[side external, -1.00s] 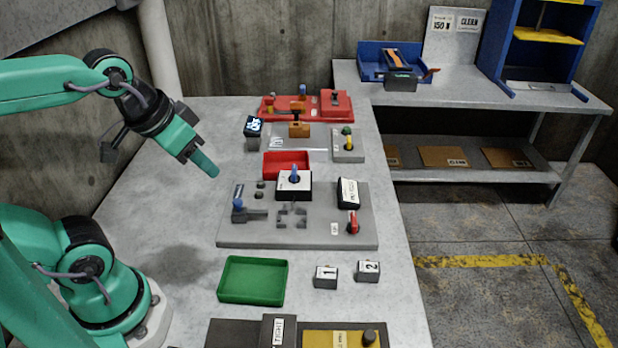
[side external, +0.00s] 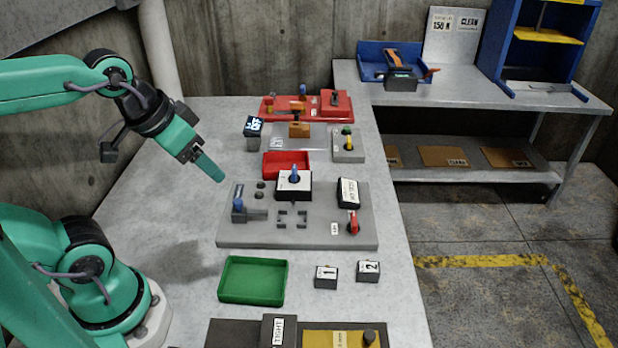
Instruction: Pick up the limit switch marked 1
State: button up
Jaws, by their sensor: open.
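The limit switch marked 1 (side external: 326,281) is a small dark block with a white label on top. It sits on the grey table, right of the green tray (side external: 224,278). The similar switch marked 2 (side external: 368,275) stands just to its right, apart from it. My gripper (side external: 215,174) is in the air, up and left of both switches, near the left edge of the grey fixture board. It is open and holds nothing that I can see. Its fingers overlap in this view, so the gap between them is hidden.
The grey board (side external: 270,232) with a blue-knobbed lever and a red switch lies behind the switches. A red tray (side external: 284,164) stands behind it. A dark panel with a yellow plate (side external: 322,340) is at the front. The table's left middle is clear.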

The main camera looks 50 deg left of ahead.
jog(key=shift+w, duration=0.1)
jog(key=n+g, duration=0.5)
jog(key=n, duration=0.3)
send_over(326, 273)
jog(key=f, duration=1.5)
jog(key=shift+a, duration=0.2)
jog(key=shift+w+d+f+g, duration=0.1)
jog(key=shift+d+f+g, duration=0.2)
jog(key=shift+f, duration=0.1)
jog(key=shift+a+f, duration=0.1)
jog(key=shift+f, duration=1.2)
